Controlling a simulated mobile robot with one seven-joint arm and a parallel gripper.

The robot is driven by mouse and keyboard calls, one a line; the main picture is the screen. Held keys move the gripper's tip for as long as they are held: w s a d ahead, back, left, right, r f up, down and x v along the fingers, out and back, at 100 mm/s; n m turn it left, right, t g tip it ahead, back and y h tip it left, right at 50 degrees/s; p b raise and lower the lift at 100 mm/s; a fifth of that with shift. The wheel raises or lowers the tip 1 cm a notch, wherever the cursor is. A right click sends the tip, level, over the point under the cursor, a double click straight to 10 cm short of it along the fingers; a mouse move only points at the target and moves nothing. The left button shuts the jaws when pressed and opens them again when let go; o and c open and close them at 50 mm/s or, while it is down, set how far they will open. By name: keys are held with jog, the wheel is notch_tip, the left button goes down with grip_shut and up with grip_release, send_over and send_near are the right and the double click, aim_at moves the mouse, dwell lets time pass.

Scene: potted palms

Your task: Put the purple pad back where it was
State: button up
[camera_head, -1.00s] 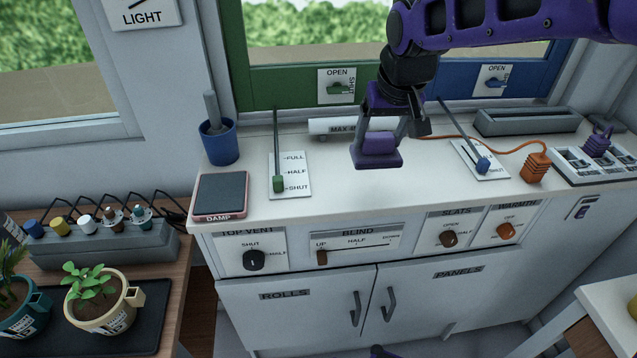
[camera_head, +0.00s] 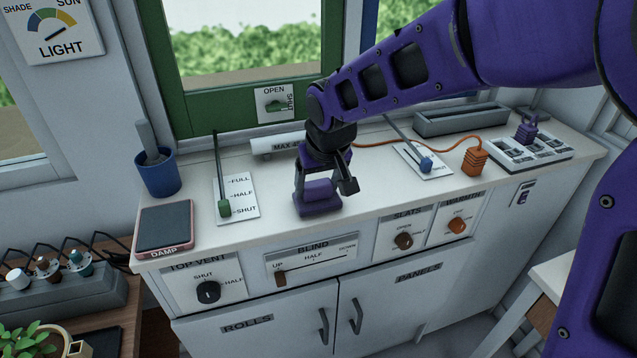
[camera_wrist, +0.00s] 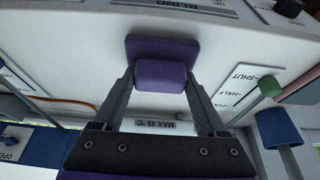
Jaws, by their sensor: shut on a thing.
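The purple pad (camera_head: 318,203) is a flat dark purple plate with a raised block on top. My gripper (camera_head: 321,190) is shut on this block, with a finger on either side. The pad is level over the white counter (camera_head: 375,195), near its front edge, right of the green slider plate. I cannot tell whether it touches the counter or hangs just above. In the wrist view the pad (camera_wrist: 160,51) and its block (camera_wrist: 161,83) show between the fingers of my gripper (camera_wrist: 162,85).
A damp pad (camera_head: 165,226) and a blue pot (camera_head: 159,175) stand at the left. The green slider (camera_head: 224,207) is left of my gripper, the blue slider (camera_head: 427,164) right. A white tube (camera_head: 272,145) lies behind. An orange plug (camera_head: 475,161) with its cord is further right.

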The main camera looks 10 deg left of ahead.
jog(key=shift+f, duration=0.2)
jog(key=o, duration=1.1)
jog(key=shift+r, duration=0.15)
jog(key=shift+r, duration=0.25)
jog(key=shift+p+v, duration=3.1)
jog(key=shift+v, duration=2.8)
